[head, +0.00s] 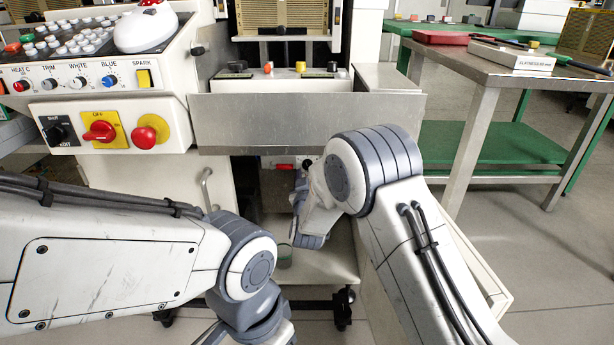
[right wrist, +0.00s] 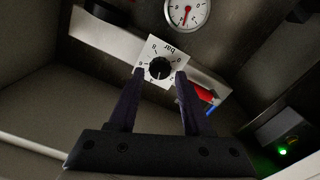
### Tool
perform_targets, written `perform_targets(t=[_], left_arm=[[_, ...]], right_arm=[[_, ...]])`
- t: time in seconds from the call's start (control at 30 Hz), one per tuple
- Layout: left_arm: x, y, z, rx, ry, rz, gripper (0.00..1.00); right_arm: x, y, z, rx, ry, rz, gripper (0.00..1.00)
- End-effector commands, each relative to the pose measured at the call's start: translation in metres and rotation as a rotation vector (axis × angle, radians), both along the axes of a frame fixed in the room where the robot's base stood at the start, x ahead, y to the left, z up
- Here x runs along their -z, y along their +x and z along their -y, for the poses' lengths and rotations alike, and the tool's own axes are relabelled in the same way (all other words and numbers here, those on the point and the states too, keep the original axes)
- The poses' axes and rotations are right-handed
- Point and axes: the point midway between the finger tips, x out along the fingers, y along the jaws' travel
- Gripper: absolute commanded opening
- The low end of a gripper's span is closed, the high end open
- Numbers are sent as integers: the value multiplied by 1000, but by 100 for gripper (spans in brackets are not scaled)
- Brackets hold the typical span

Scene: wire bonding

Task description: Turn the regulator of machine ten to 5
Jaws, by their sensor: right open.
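The regulator is a black round knob (right wrist: 160,68) on a white square dial plate (right wrist: 151,50) marked "bar", seen in the right wrist view. My right gripper (right wrist: 159,74) is open, with one dark finger on each side of the knob in the picture. I cannot tell whether the fingers touch it. A pale mark on the knob points toward the bottom of the picture; the dial numbers are too small to read surely. In the head view my right arm hides the regulator and most of that gripper. My left forearm shows, but its gripper is out of frame.
A round pressure gauge (right wrist: 187,14) with a red needle sits above the dial. A red lever (right wrist: 205,95) is just right of it, and a green lamp (right wrist: 282,151) lies farther right. A control panel (head: 92,75) stands left; a metal side table (head: 490,68) stands right.

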Motion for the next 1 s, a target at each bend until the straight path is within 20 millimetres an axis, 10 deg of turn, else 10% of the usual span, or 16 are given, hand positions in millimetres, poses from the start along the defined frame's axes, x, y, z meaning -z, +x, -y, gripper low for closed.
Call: perform_targets(t=[0.47,0.63,1.0], left_arm=[[8,0,0,0,0,0,50],[8,0,0,0,0,0,50],[7,0,0,0,0,0,50]], right_arm=[[0,19,0,-1,-1,-1,49],[0,19,0,-1,-1,-1,0],[0,19,0,-1,51,-1,0]])
